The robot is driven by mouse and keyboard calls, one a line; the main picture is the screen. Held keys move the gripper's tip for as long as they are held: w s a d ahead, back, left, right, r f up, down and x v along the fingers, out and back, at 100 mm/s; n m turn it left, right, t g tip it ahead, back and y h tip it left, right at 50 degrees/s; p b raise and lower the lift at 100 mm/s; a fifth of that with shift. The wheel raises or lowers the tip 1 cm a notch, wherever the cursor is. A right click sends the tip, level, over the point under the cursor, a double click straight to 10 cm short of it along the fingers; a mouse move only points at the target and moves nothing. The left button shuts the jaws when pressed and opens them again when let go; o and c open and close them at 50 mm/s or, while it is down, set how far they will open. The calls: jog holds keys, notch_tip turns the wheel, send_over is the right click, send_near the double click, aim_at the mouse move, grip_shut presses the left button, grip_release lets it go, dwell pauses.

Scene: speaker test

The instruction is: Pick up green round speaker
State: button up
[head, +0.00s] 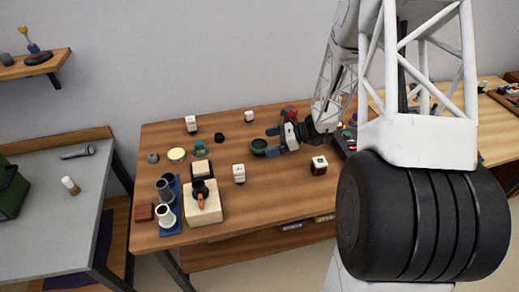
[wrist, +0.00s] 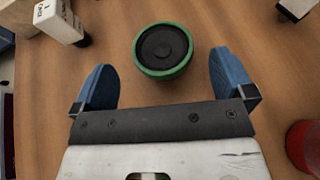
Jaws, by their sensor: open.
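The green round speaker (head: 258,147) lies on the wooden table with its dark cone facing up. In the wrist view the speaker (wrist: 163,48) shows a green rim around a black face, at the top centre. My gripper (head: 273,141) is low over the table, just right of the speaker in the head view. In the wrist view my gripper (wrist: 162,62) has its two blue fingers spread wide, with the speaker centred ahead between their tips. Nothing is held, and the fingers do not appear to touch the speaker.
White blocks stand nearby, one in front (head: 239,173) and one at front right (head: 319,165). A small black cylinder (head: 220,138) and a teal object (head: 200,148) are to the left. A red object (wrist: 303,145) sits beside my right finger. Bare wood surrounds the speaker.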

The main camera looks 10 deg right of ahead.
aim_at(261, 144)
jog(key=shift+a, duration=0.1)
jog(key=shift+x, duration=2.5)
jog(key=shift+w+f, duration=0.1)
jog(key=shift+f, duration=0.05)
jog(key=shift+c, duration=0.5)
jog(key=c, duration=1.1)
jog(key=shift+o, duration=0.2)
jog(key=shift+r, duration=0.2)
